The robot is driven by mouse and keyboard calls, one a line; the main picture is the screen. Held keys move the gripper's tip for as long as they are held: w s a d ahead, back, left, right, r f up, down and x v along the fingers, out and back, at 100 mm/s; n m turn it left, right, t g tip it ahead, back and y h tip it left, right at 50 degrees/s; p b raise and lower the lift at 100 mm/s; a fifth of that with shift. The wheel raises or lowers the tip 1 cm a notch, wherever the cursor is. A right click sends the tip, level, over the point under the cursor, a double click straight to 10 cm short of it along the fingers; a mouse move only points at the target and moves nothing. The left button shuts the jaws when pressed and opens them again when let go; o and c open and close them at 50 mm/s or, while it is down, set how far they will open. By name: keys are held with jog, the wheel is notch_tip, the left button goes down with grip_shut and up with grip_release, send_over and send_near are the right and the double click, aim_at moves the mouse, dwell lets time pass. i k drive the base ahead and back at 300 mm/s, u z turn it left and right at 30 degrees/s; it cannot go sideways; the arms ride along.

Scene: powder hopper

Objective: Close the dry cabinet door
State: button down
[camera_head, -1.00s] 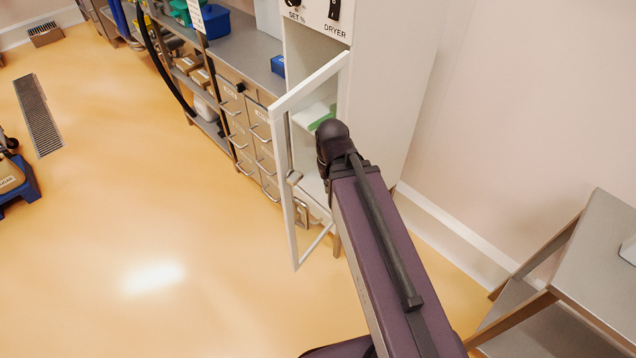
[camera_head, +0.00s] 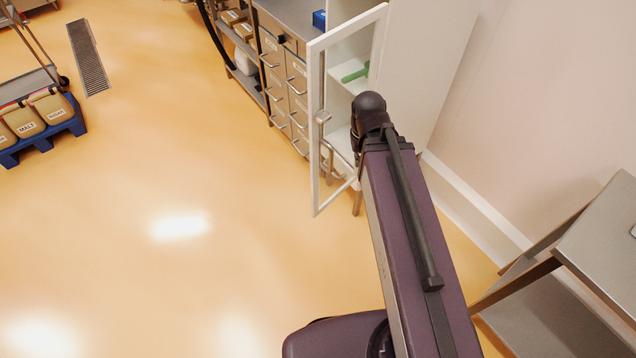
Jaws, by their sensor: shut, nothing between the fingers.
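The dry cabinet (camera_head: 440,62) is a tall white cabinet against the wall, right of centre at the top. Its door (camera_head: 316,150) is a white frame with a clear pane and stands open, swung out over the floor. A small grey handle (camera_head: 322,117) sits on the door's free left edge. Inside, shelves and a green item (camera_head: 355,73) show. My purple arm reaches up from below, and its black joint overlaps the cabinet opening just right of the door pane. My gripper is not visible; the far end of the arm is hidden behind that joint.
A drawer unit (camera_head: 276,62) stands left of the cabinet, behind the door. A steel table (camera_head: 604,235) stands at the lower right. A blue pallet (camera_head: 68,126) with several tan containers is at the left. The floor (camera_head: 180,280) in front is clear.

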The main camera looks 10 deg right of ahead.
aim_at(379, 13)
jog(key=u, duration=0.3)
jog(key=k, duration=1.15)
jog(key=z, duration=0.4)
jog(key=i, duration=0.5)
